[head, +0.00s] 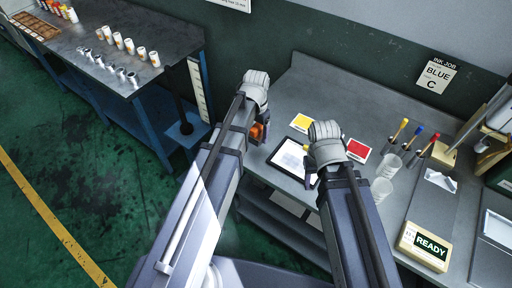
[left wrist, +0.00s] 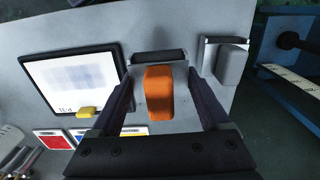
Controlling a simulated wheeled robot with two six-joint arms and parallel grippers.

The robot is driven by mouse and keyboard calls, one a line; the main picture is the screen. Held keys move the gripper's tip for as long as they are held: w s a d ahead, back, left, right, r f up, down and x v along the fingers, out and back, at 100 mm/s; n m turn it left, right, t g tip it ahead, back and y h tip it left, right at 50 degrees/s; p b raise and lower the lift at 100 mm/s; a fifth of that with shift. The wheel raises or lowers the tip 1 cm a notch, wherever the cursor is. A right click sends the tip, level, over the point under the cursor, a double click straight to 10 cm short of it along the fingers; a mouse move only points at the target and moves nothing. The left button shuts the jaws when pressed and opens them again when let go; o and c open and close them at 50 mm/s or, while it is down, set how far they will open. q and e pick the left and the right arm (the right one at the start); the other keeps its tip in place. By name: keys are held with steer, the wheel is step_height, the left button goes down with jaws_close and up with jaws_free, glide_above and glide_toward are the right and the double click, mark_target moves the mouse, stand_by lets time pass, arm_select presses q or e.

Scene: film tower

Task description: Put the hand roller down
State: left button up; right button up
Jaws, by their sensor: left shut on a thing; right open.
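The hand roller shows as an orange handle (left wrist: 159,92) between the fingers of my left gripper (left wrist: 160,100), with a dark bar across its far end. The left gripper is shut on it. In the head view my left gripper (head: 259,130) is at the left end of the grey bench, mostly hidden under its arm, with a bit of orange showing. I cannot tell whether the roller touches the bench. My right gripper (head: 327,170) is open beside the right edge of the dark-framed plate (head: 270,159); its fingers are mostly hidden by the arm.
A grey block on a dark-edged base (left wrist: 232,66) is near the bench edge. Yellow (head: 302,122) and red (head: 359,150) cards, clear cups (head: 390,165) and coloured-handled tools (head: 413,137) are on the bench. A READY box (head: 424,245) is front right. A blue-legged table (head: 130,65) stands left.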

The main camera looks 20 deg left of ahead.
mark_target(257, 126)
arm_select(q)
steer(key=shift+f+b, duration=2.05)
steer(key=shift+f, duration=0.5)
arm_select(e)
steer(key=shift+f, duration=2.55)
arm_select(q)
steer(key=shift+f, duration=0.1)
steer(key=shift+f, duration=0.15)
arm_select(e)
steer(key=shift+f, duration=0.2)
arm_select(q)
steer(key=o, duration=1)
steer(key=shift+o, duration=0.2)
arm_select(e)
steer(key=shift+r, duration=0.15)
arm_select(q)
step_height(257, 126, up, 13)
steer(key=p, duration=1.2)
steer(key=shift+f, duration=0.2)
steer(key=s+d+y, duration=0.1)
steer(key=s+d, duration=0.9)
steer(key=s, duration=0.4)
steer(key=shift+s+d, duration=0.25)
arm_select(e)
step_height(257, 126, up, 12)
